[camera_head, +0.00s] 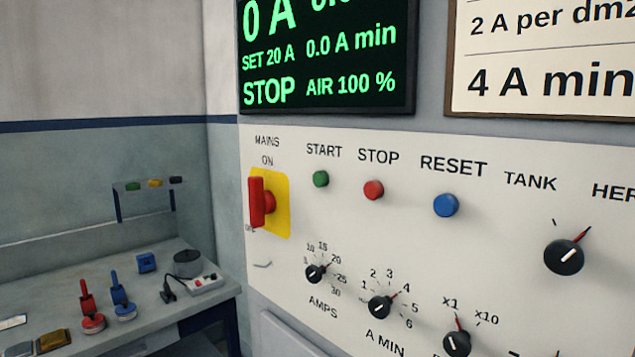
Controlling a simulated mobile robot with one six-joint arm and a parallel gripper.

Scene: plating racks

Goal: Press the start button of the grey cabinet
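The grey cabinet's pale front panel (400,225) fills the right side of the head view. The green start button (321,179) sits under the word START. The red stop button (373,190) and the blue reset button (446,205) are to its right. A red mains switch handle (262,203) on a yellow plate is to its left, upright by the word ON. The dark display (328,55) above reads SET 20 A, 0.0 A min, STOP and AIR 100 %. My gripper is not in view, and nothing covers the start button.
Black knobs for amps (316,273) and A min (380,307) stick out below the buttons, with another knob (564,257) at right. A bench (140,330) at left holds red and blue clamps, a dark round pot (188,263) and a power strip (204,282).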

